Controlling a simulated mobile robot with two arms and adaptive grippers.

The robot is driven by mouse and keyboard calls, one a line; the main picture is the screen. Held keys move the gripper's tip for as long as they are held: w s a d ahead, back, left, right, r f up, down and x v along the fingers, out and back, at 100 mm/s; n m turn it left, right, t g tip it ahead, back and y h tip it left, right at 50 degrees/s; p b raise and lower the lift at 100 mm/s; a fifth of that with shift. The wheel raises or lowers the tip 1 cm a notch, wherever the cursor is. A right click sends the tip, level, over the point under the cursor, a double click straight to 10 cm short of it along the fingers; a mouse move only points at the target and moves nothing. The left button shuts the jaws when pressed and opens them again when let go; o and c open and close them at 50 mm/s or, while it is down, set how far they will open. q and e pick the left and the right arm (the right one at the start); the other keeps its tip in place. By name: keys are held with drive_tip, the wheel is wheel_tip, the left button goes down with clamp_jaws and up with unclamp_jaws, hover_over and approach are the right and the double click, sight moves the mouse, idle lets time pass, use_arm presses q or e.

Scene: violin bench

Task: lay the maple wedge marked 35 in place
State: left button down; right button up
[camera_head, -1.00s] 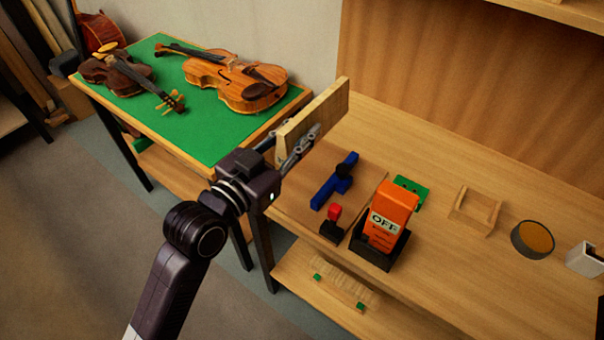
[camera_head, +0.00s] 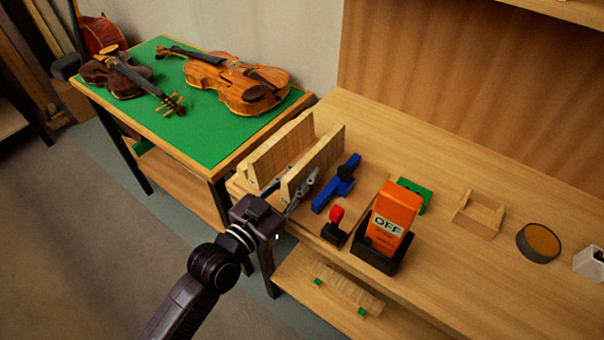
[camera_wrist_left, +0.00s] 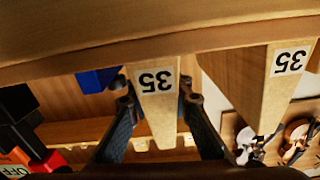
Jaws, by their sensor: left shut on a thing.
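My left gripper (camera_head: 297,196) is shut on a pale maple wedge (camera_head: 322,160) at the left end of the bench. In the left wrist view the held wedge (camera_wrist_left: 153,118) sits between both fingers, and its label 35 appears upside down. A second pale wedge (camera_head: 282,148), also marked 35, stands parallel to it on the left with a gap between them. It also shows at the right of the left wrist view (camera_wrist_left: 276,92). I cannot tell whether the held wedge touches the bench. My right gripper is not in view.
A blue clamp-like tool (camera_head: 336,184) lies close right of the held wedge. Beyond it are a red-topped item (camera_head: 335,226), an orange box marked OFF (camera_head: 388,222) and a wooden cradle (camera_head: 479,214). A green-topped table (camera_head: 215,140) with violins stands left. The bench back is clear.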

use_arm(q)
drive_tip(key=c, duration=2.2)
unclamp_jaws()
drive_tip(key=o, duration=0.5)
drive_tip(key=shift+c, duration=0.2)
drive_tip(key=b+v, duration=0.1)
drive_tip(key=v, duration=0.9)
drive_tip(key=shift+s+a, duration=0.1)
drive_tip(key=shift+s, duration=0.1)
drive_tip(key=shift+b+v, duration=0.3)
drive_tip(key=shift+v, duration=0.45)
